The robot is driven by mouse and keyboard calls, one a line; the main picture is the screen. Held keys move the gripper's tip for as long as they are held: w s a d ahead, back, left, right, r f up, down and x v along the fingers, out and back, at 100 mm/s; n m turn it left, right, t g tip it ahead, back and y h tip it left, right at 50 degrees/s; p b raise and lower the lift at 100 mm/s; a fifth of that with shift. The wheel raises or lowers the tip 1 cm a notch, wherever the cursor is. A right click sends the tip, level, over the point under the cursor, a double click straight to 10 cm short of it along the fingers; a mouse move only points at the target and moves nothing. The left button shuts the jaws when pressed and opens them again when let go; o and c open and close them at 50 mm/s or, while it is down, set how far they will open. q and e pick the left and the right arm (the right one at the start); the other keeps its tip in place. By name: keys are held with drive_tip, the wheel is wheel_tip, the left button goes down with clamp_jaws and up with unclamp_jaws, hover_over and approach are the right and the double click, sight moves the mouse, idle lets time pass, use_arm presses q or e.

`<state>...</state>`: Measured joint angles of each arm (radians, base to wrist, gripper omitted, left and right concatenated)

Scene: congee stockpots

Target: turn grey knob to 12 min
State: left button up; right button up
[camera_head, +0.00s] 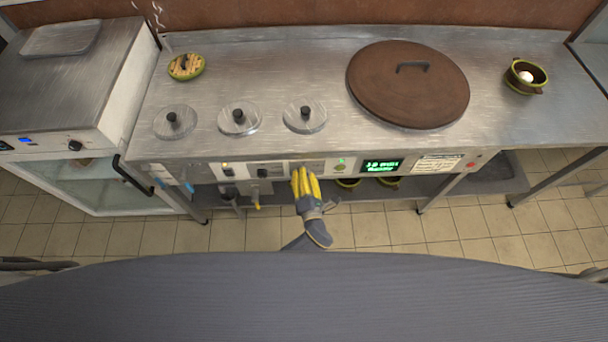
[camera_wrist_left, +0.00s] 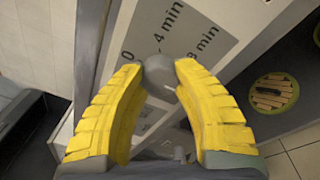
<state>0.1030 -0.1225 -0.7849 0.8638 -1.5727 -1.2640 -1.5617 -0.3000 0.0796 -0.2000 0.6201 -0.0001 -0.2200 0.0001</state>
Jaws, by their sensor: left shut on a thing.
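The grey knob (camera_wrist_left: 159,70) sits on the front panel (camera_wrist_left: 250,30) between the fingertips in the left wrist view. My left gripper (camera_head: 304,174), with yellow fingers, is at the stove's front panel in the head view and hides the knob there. It also shows in the left wrist view (camera_wrist_left: 158,78), shut on the grey knob with a fingertip on each side. A grey dial label (camera_wrist_left: 185,35) around the knob shows "0", "4 min" and "8 min"; no 12 min mark is visible. The knob's pointer cannot be made out. My right gripper is not in view.
Tiled floor is free below.

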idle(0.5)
use_arm(q)
drive_tip(key=o, duration=1.3)
drive_tip(key=shift+o, duration=0.2)
drive_tip(key=shift+s, duration=0.1)
drive_tip(key=s+d, duration=0.1)
drive_tip(key=s, duration=0.6)
drive_tip(key=shift+d, duration=0.15)
drive_tip(key=shift+s, duration=0.1)
